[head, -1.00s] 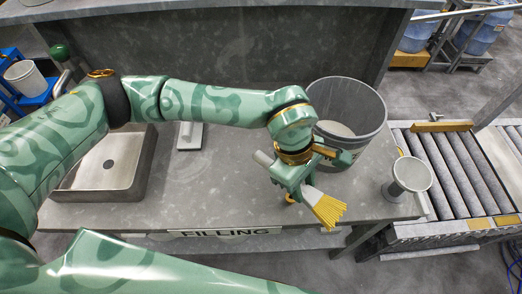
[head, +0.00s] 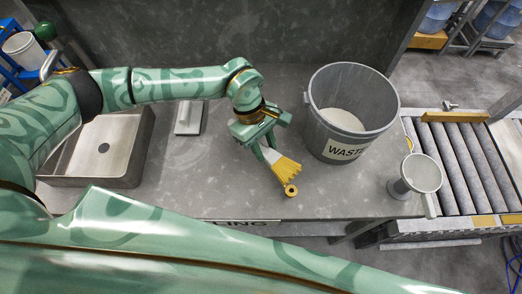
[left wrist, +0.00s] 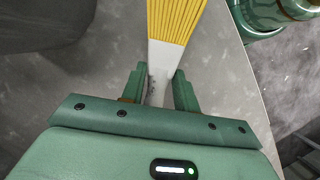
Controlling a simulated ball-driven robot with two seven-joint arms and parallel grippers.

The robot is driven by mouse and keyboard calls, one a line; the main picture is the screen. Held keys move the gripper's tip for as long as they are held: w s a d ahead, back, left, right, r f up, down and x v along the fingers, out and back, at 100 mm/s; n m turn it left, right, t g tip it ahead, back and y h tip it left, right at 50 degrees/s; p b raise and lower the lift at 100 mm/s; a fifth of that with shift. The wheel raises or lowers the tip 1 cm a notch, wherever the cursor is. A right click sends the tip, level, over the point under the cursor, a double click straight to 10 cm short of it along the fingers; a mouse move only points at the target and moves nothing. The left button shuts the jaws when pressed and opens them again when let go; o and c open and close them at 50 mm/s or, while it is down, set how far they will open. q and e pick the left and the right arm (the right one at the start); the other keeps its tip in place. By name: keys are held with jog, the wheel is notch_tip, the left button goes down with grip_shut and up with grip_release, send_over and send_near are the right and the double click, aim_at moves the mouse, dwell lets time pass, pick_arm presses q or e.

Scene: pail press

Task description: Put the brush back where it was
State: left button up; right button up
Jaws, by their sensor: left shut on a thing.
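The brush shows yellow bristles (head: 285,167) and a pale ferrule; in the left wrist view its bristles (left wrist: 176,22) point away from the gripper. In the left wrist view, the fingers of my left gripper (left wrist: 157,92) stand on both sides of the narrow handle. The handle's far end is hidden. A small brass ring-shaped piece (head: 291,190) shows just below the bristle tips. My right gripper is not in view.
A grey pedestal cup (head: 420,173) stands at the counter's right end, beside a roller conveyor (head: 464,165).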

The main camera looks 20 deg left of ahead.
pick_arm(q)
jog(key=shift+w+a+f, duration=0.15)
jog(key=shift+a+f, duration=0.25)
jog(key=shift+f, duration=0.05)
jog(key=f, duration=0.3)
jog(key=shift+w+a+f+b, duration=0.1)
jog(key=shift+a+f+b, duration=0.1)
jog(key=shift+f+b, duration=0.15)
jog(key=shift+r, duration=0.1)
jog(key=o, duration=1.1)
jog(key=p+v, duration=0.1)
jog(key=v, duration=1.1)
